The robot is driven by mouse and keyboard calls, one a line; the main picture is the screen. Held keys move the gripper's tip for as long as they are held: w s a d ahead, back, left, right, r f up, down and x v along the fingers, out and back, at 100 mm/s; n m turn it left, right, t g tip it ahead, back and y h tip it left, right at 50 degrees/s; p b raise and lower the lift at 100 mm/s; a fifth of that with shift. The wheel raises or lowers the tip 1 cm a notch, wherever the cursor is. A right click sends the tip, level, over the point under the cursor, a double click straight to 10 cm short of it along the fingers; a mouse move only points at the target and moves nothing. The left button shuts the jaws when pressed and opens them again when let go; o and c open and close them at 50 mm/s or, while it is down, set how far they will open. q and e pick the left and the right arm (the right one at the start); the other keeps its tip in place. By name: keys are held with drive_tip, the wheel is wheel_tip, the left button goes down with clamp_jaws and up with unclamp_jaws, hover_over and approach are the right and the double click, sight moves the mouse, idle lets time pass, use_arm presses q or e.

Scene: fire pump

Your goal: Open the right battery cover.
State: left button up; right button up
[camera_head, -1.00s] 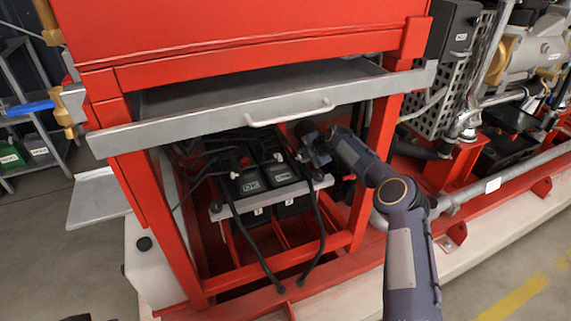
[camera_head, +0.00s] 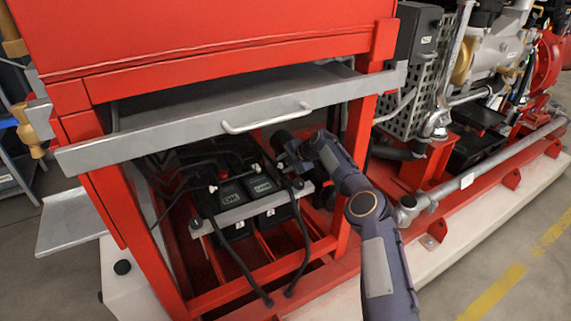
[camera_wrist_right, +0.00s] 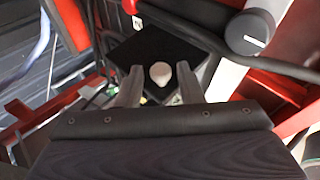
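The right battery (camera_head: 262,186) is a black box with a greenish label on its top cover. It stands beside the left battery (camera_head: 230,195) in the red frame, under a grey tray. The cover looks shut. My right gripper (camera_head: 292,165) is at the back right of the right battery. In the right wrist view my right gripper (camera_wrist_right: 160,85) is open, with its fingers on either side of a pale rounded knob (camera_wrist_right: 160,73) on a black surface. Gaps show between knob and fingers. My left gripper is out of view.
The grey tray (camera_head: 180,131) with its handle (camera_head: 266,121) overhangs the batteries. Red posts (camera_head: 358,140) stand close to my right arm. Black cables (camera_head: 302,240) hang in front. A grey bar (camera_head: 250,209) crosses the battery fronts.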

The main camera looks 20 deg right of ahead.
drive_tip(key=shift+o, duration=0.4)
drive_tip(key=s+a+r, duration=0.4)
drive_tip(key=s+r, duration=0.9)
drive_tip(key=shift+s+a+b, duration=0.15)
drive_tip(key=shift+a+b, duration=0.05)
drive_tip(key=shift+b, duration=0.2)
